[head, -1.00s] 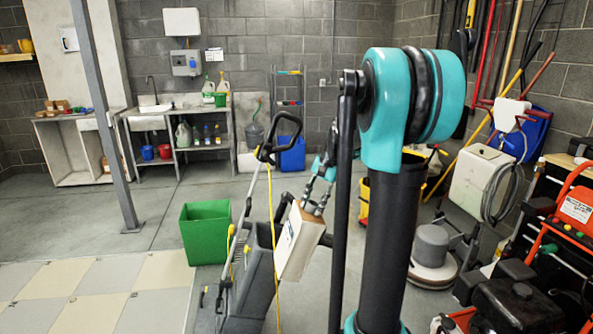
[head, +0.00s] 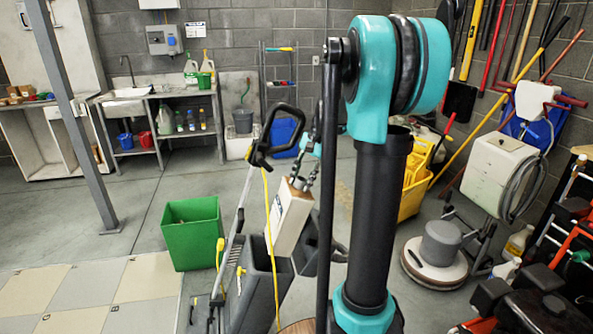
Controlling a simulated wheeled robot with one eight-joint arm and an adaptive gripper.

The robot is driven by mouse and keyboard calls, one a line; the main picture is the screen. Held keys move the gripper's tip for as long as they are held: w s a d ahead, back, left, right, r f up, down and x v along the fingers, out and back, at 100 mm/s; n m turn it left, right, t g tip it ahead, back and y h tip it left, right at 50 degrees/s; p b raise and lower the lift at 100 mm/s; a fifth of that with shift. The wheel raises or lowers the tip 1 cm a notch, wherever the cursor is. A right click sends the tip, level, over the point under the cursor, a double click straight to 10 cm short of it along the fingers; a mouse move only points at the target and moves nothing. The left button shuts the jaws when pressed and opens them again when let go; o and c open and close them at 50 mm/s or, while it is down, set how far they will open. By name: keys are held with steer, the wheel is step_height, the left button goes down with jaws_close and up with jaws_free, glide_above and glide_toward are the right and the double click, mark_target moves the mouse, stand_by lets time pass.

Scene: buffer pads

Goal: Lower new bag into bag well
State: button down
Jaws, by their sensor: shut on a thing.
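A cream-white bag (head: 290,218) with a brown top edge hangs tilted near the centre of the head view. My gripper (head: 300,184), small and partly hidden by my arm, is shut on the bag's upper end. A dark grey upright vacuum with an open-topped body, the bag well (head: 264,285), stands just below and left of the bag. The bag's lower end overlaps the well's upper right edge in the picture. I cannot tell whether it is inside the opening or in front of or behind it.
The vacuum's looped black handle (head: 283,130) and yellow cord (head: 268,210) rise close to the bag. A green bin (head: 191,235) stands at left. A yellow mop bucket (head: 413,195) and a floor polisher (head: 437,255) stand at right.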

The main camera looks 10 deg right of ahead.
steer(key=shift+w, duration=0.3)
steer(key=shift+w+a+f, duration=0.1)
steer(key=shift+w+f, duration=0.05)
steer(key=shift+f, duration=0.1)
steer(key=x, duration=2.9)
stand_by(1.6)
steer(key=shift+f, duration=0.1)
steer(key=c, duration=0.9)
jaws_free()
steer(key=v, duration=1.7)
